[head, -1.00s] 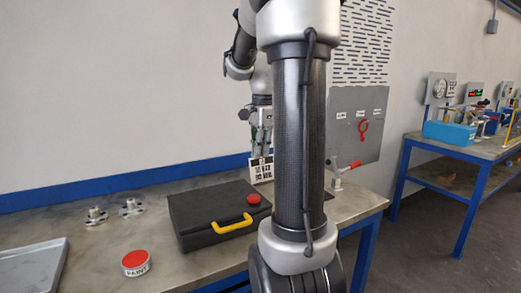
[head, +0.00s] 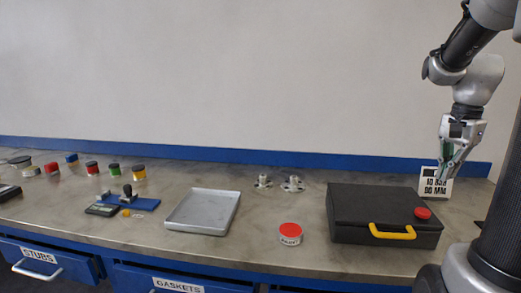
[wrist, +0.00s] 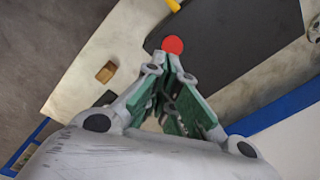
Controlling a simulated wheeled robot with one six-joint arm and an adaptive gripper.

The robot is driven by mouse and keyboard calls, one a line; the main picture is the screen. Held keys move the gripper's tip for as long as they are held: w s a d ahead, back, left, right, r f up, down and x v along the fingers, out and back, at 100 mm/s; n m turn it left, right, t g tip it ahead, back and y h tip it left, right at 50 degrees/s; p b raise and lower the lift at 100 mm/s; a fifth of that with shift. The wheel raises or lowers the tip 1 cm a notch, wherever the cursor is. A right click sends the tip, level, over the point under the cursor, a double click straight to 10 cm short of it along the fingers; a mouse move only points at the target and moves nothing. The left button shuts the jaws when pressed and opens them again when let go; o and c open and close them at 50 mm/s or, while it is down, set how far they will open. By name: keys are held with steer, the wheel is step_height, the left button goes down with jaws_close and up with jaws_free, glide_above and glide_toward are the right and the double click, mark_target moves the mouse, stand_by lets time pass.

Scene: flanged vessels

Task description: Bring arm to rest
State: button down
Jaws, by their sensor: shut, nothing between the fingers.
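My gripper (head: 447,172) hangs from my arm at the right of the head view, in front of a white sign (head: 435,184) with black print. In the wrist view my gripper (wrist: 174,62) has its green-padded fingers closing together at the tips, with nothing between them. The tips appear over the edge of a black case (head: 372,209), beside its round red button (head: 422,213). The red button also shows in the wrist view (wrist: 173,45), just beyond the tips. I cannot tell the height of the tips above the bench.
The case has a yellow handle (head: 392,232). To its left are a red-lidded tin (head: 290,233), two metal flanges (head: 292,184) and a grey tray (head: 203,211). A stamp on a blue base (head: 130,200) and several coloured jars stand further left. A small brown block (wrist: 106,72) lies on the bench.

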steer(key=s+a+n+t, duration=0.2)
steer(key=s+a+n, duration=0.4)
steer(key=a+n, duration=0.1)
steer(key=s+a+r+n+t, duration=0.1)
steer(key=s+a+n+t, duration=0.1)
steer(key=s+a+n, duration=0.3)
steer(key=a+n, duration=0.2)
steer(key=a, duration=0.2)
steer(key=shift+s+a+r+n, duration=0.2)
steer(key=shift+s+r+n, duration=0.05)
steer(key=shift+s+n, duration=0.1)
